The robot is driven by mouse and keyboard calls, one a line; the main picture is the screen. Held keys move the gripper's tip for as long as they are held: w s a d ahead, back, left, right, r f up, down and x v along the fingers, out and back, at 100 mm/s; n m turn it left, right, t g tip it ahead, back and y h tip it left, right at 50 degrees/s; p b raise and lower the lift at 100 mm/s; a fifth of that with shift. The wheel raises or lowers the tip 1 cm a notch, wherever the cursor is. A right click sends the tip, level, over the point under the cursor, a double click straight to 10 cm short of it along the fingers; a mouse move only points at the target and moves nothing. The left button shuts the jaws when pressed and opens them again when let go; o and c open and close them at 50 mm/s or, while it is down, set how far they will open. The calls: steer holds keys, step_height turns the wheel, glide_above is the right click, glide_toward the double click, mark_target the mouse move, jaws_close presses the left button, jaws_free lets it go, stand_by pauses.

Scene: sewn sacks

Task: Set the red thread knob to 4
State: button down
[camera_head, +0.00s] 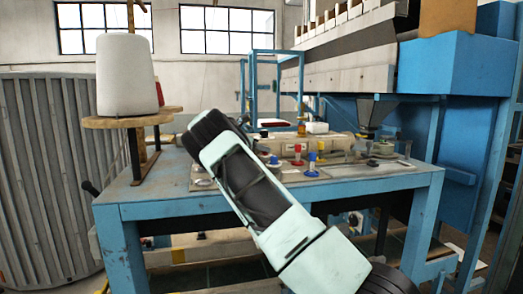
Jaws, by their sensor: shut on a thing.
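A small red knob (297,153) stands upright on the panel on top of the blue workbench (370,184), just right of my arm. It is too small for me to read any number or pointer on it. A blue knob (312,160) stands close to its right. My pale green and black arm crosses the middle of the view from the lower right to the upper left. My gripper is not visible; the arm may hide it and part of the panel.
A white thread cone (127,75) stands on a round wooden disc (120,121) at the bench's left. A blue machine (450,65) rises at the right. A thin blue frame (275,52) stands at the back. A corrugated grey drum (40,170) is at far left.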

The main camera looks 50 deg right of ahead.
steer(key=t+b, duration=0.1)
steer(key=n+b, duration=0.1)
steer(key=b, duration=0.1)
steer(key=shift+s+f+n+t+h, duration=0.15)
steer(key=shift+f+n+t+h, duration=0.15)
steer(key=shift+t, duration=0.1)
steer(key=n+t+b, duration=0.3)
steer(key=t+b, duration=0.1)
steer(key=shift+s+a+h, duration=0.1)
steer(key=shift+s+h, duration=0.15)
steer(key=shift+h, duration=0.05)
steer(key=n+t, duration=0.1)
steer(key=n+t+b, duration=0.2)
steer(key=shift+s+r+n+t, duration=0.2)
steer(key=shift+r+n+t, duration=0.05)
steer(key=shift+n+t, duration=0.15)
steer(key=shift+s+r+n+t+y, duration=0.15)
steer(key=shift+n+t+y, duration=0.85)
steer(key=shift+n+t, duration=0.55)
steer(key=shift+t, duration=0.25)
steer(key=c, duration=1.2)
jaws_free()
steer(key=shift+c, duration=0.2)
steer(key=b+v, duration=0.4)
steer(key=v, duration=1.3)
steer(key=shift+r, duration=0.2)
